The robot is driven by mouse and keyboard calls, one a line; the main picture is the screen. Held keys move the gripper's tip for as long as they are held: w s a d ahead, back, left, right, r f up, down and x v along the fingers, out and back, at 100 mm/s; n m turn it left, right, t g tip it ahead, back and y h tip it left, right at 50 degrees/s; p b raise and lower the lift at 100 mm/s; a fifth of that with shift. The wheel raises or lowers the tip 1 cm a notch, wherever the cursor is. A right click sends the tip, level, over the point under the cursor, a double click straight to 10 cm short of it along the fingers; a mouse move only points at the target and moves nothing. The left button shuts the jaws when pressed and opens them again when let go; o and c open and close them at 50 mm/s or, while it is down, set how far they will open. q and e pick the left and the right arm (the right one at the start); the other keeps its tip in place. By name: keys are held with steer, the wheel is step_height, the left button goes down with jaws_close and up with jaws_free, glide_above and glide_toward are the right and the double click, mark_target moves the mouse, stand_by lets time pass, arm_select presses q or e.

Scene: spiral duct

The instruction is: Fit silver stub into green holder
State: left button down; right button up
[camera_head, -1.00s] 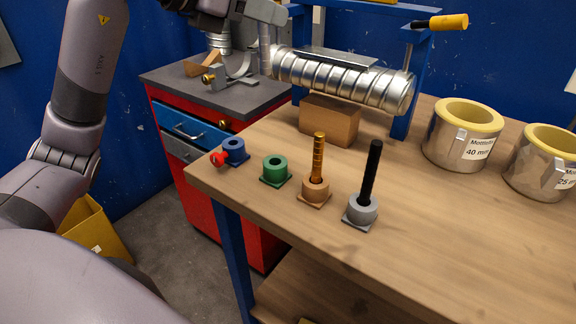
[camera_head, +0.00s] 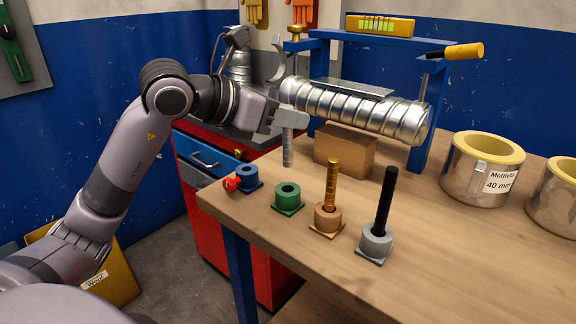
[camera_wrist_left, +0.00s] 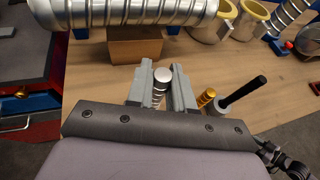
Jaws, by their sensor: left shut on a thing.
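The silver stub (camera_head: 288,150) is a short ribbed metal rod, upright in my left gripper (camera_head: 290,122). The left gripper is shut on its upper part. In the left wrist view the stub (camera_wrist_left: 161,78) shows its round top between the two fingers (camera_wrist_left: 160,88). The green holder (camera_head: 288,198) is a socket with an open hole on a square base, near the table's left edge. The stub hangs above and behind the holder in the head view, apart from it. The holder is hidden in the left wrist view. My right gripper is not in view.
A blue holder (camera_head: 248,178) with a red knob stands left of the green one. An orange holder (camera_head: 328,216) with a gold rod and a grey holder (camera_head: 376,243) with a black rod stand right. A spiral duct (camera_head: 355,108) hangs behind, above a wooden block (camera_head: 345,152).

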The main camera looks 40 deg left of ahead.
mark_target(288, 165)
arm_select(q)
steer(key=shift+f+b, duration=0.6)
steer(key=shift+f, duration=3.5)
steer(key=shift+f, duration=0.15)
steer(key=c, duration=1)
jaws_free()
